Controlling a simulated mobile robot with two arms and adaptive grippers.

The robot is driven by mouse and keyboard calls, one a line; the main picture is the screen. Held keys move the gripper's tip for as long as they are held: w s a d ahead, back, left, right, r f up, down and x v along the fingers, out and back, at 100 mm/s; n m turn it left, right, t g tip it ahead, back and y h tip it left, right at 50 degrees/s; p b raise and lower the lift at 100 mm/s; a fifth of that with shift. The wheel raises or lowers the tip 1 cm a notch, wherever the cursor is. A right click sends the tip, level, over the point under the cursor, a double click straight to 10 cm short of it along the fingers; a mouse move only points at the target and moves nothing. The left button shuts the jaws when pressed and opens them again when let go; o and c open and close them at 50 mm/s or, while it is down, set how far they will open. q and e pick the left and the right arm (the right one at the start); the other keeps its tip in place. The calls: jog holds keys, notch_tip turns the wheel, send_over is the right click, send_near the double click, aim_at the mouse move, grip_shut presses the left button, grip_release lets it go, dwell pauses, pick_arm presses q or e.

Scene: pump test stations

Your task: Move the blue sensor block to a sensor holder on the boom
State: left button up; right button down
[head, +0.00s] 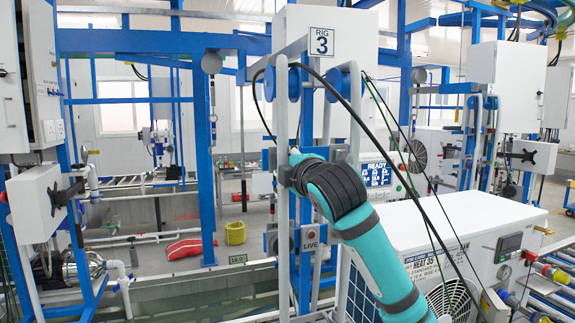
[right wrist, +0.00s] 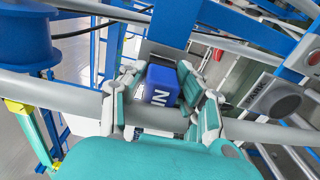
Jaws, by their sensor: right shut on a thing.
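The blue sensor block (right wrist: 162,85), with white letters on its face, sits between the fingers of my right gripper (right wrist: 160,98) in the right wrist view. The gripper is shut on it. A grey boom pipe (right wrist: 68,95) passes across that view right at the fingers; I cannot tell whether the block touches it. In the head view my right gripper (head: 288,172) is at the upright grey pipe (head: 282,115) below the RIG 3 sign. The block is hidden there. No sensor holder can be made out clearly. My left gripper is not in view.
Blue pulleys (head: 341,84) and hanging black cables (head: 345,98) are close above my right arm. A white cabinet (head: 400,240) stands at the lower right. A LIVE box (head: 310,237) is below the gripper. Blue frame posts (head: 204,150) stand to the left.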

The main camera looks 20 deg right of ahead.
jog(key=shift+w, duration=0.4)
jog(key=c, duration=0.9)
grip_release()
jog(key=s, duration=1.2)
jog(key=shift+d, duration=0.15)
